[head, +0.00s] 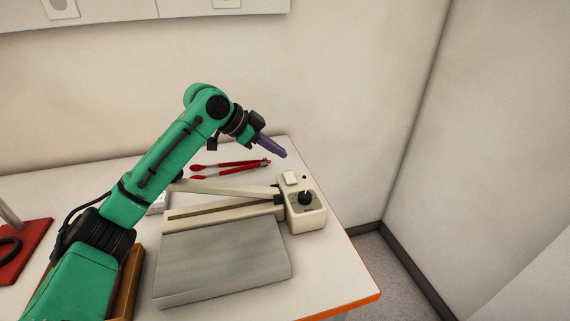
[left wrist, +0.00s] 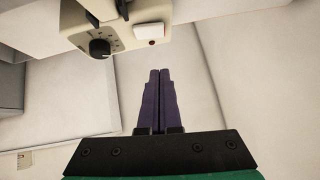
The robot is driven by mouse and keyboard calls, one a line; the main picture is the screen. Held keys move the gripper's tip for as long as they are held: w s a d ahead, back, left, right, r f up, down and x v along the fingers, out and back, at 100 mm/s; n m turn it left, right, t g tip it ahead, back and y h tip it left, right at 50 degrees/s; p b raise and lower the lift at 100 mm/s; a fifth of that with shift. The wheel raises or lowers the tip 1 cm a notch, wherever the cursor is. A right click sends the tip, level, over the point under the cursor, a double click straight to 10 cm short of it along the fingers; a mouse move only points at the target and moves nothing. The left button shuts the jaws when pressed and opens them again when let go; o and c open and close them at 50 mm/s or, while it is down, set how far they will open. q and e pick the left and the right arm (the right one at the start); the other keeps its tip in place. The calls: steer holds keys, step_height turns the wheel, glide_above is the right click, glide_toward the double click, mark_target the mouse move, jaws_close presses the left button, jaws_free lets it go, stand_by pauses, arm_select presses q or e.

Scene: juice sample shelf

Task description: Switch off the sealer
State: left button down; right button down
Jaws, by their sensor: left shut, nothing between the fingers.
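The sealer (head: 298,222) is a cream bar machine with a grey metal plate (head: 225,262), lying on the white table. Its end box carries a black knob (head: 305,198) and a white rocker switch (head: 290,177). In the left wrist view the knob (left wrist: 99,47), the switch (left wrist: 149,31) and a small dark red lamp (left wrist: 152,43) show at the top. My left gripper (head: 284,154) has purple fingers, shut and empty, held just behind and above the switch, apart from it. The fingers (left wrist: 160,72) point toward the box in the left wrist view. My right gripper is not in view.
Red-handled tongs (head: 232,166) lie behind the sealer. A red stand base (head: 24,250) is at the far left, and a brown wooden tray edge (head: 127,285) shows beside my arm. The table's orange front edge (head: 350,303) is at right, with walls behind.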

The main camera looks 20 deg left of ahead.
mark_target(295, 176)
arm_select(q)
steer(key=f, duration=0.1)
steer(key=w+d+f+p, duration=0.1)
steer(key=f, duration=0.3)
steer(key=shift+w+d+f, duration=0.25)
steer(key=shift+w+d, duration=0.05)
steer(key=shift+w, duration=0.1)
steer(key=shift+a+f, duration=0.1)
steer(key=shift+f, duration=0.3)
steer(key=shift+w+g+p, duration=0.1)
steer(key=shift+g+p, duration=0.3)
steer(key=shift+p, duration=0.85)
steer(key=shift+w+a+f+b, duration=0.1)
steer(key=shift+a+f+b, duration=0.05)
steer(key=shift+f+b, duration=0.2)
steer(key=shift+s+d+r+p, duration=0.15)
steer(key=shift+s+d+p, duration=0.3)
steer(key=shift+s+p, duration=0.25)
